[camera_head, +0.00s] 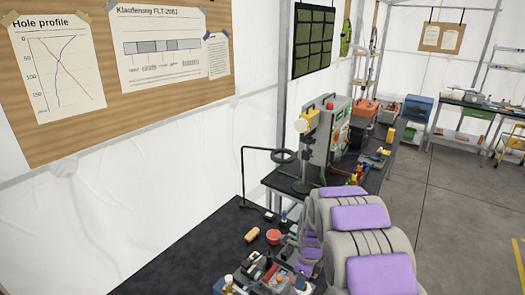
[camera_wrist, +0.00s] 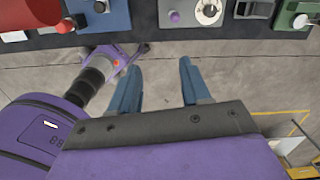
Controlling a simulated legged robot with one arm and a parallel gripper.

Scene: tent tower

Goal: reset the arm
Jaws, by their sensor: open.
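My gripper (camera_wrist: 158,88) shows in the wrist view with its two blue-grey fingers apart. Only bare grey floor shows between the fingers, so it is empty. The fingers point toward the edge of a dark bench (camera_wrist: 165,38) at the top of that view. In the head view, my grey and purple arm links fill the lower right, and the fingers cannot be made out there.
A black bench (camera_head: 215,232) with small items, including a red round container (camera_head: 273,237), stands beside my arm. Behind it is a table with a grey control box (camera_head: 325,130). Grey floor (camera_head: 455,215) is open at right. A pinboard (camera_head: 165,75) hangs at left.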

